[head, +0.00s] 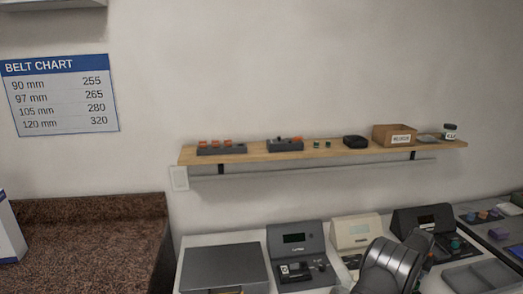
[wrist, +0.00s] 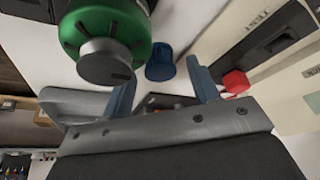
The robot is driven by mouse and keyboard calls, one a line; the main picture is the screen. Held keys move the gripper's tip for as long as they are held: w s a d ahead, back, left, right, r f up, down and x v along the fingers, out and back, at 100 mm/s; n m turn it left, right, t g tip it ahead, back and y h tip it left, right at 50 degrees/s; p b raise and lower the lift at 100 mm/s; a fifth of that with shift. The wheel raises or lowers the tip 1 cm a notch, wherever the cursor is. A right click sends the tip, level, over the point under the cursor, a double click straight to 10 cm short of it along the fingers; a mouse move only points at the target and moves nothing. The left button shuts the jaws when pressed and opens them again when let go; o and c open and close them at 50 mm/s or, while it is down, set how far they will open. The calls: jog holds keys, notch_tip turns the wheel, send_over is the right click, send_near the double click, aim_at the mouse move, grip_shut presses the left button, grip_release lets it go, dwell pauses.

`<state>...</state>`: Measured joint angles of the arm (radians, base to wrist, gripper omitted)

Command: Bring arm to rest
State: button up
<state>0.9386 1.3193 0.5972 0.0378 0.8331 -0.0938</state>
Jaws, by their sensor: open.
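My gripper (wrist: 160,75) shows in the wrist view with its two blue-grey fingers spread apart. Nothing is held between them. A small blue round part (wrist: 162,62) and a red part (wrist: 236,81) lie beyond the fingers, apart from them as far as I can tell. In the head view my grey arm rises from the bottom edge at lower right, in front of the bench devices. I cannot make out the fingers there.
A green round part with a grey knob (wrist: 105,58) is close to my gripper in the wrist view. A grey device (head: 297,258), a cream device (head: 352,232) and a dark device (head: 425,220) line the bench. A wooden shelf (head: 255,154) holds small parts and a box (head: 394,135).

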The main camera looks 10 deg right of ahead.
jog(key=shift+w+d+f, duration=0.15)
jog(key=shift+f, duration=0.35)
notch_tip(320, 180, up, 4)
jog(key=shift+r, duration=0.1)
jog(key=s+r, duration=0.7)
jog(key=s, duration=0.4)
jog(key=w+a+r+n+y, duration=0.1)
jog(key=w+a+n, duration=0.1)
jog(key=w+a, duration=0.65)
jog(key=w+a+n, duration=0.1)
jog(key=w+a, duration=0.5)
jog(key=a, duration=0.5)
jog(key=w+a+n, duration=0.1)
jog(key=w+a, duration=0.1)
jog(key=a, duration=1.1)
jog(key=w+a+n+t+y, duration=0.1)
jog(key=w+a+n, duration=0.1)
jog(key=a, duration=1.1)
jog(key=shift+w+a+r+n, duration=0.3)
jog(key=shift+r, duration=0.1)
jog(key=s+d+m, duration=0.2)
jog(key=d, duration=1.8)
jog(key=shift+s+d+f+m+h, duration=0.25)
jog(key=shift+s+d+m+h, duration=0.05)
jog(key=shift+m+h, duration=0.1)
jog(key=shift+a, duration=0.1)
